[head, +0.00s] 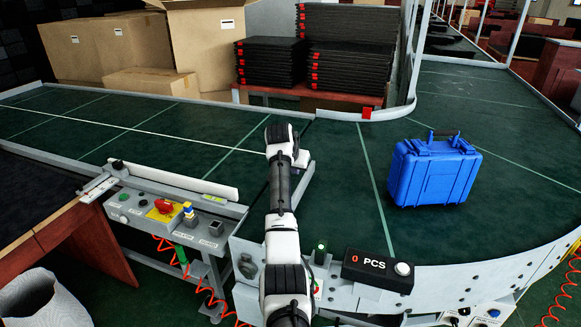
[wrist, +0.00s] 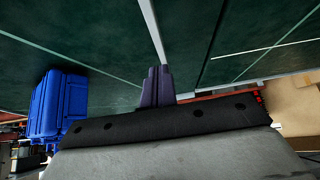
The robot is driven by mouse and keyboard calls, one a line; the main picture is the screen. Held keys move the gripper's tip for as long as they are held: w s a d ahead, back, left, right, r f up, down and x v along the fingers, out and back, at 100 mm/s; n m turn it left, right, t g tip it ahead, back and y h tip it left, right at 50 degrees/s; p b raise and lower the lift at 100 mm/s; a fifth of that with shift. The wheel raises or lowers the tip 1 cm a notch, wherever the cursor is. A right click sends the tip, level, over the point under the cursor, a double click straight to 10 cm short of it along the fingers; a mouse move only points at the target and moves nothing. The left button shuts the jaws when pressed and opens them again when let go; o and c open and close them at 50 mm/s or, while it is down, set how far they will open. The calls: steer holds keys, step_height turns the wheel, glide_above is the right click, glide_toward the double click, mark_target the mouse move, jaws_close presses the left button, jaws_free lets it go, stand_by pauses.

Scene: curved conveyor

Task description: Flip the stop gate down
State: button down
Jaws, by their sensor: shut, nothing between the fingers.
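A narrow pale grey bar, which looks like the stop gate (head: 304,186), shows just right of my arm over the green belt, partly hidden by the arm. In the wrist view the same bar (wrist: 152,30) runs from the top edge down to my fingertips. I cannot tell its tilt clearly. My gripper (wrist: 158,72) is shut with nothing between its fingers. Its tips are at or very near the bar's far end; contact is unclear. In the head view the fingers are hidden by my arm.
A blue case (head: 433,170) stands on the curved belt (head: 345,210) to the right; it also shows at the left of the wrist view (wrist: 57,105). A control panel (head: 165,208) and a counter box (head: 378,270) line the near edge. Black trays (head: 348,65) and cardboard boxes (head: 95,48) stand behind.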

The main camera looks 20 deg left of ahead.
steer(key=shift+s+f+b+v, duration=0.15)
steer(key=shift+b+v, duration=0.1)
steer(key=shift+v, duration=0.95)
steer(key=shift+s+f+b+v, duration=0.15)
steer(key=shift+b+v, duration=0.1)
steer(key=shift+v, duration=0.95)
steer(key=shift+w+r, duration=0.1)
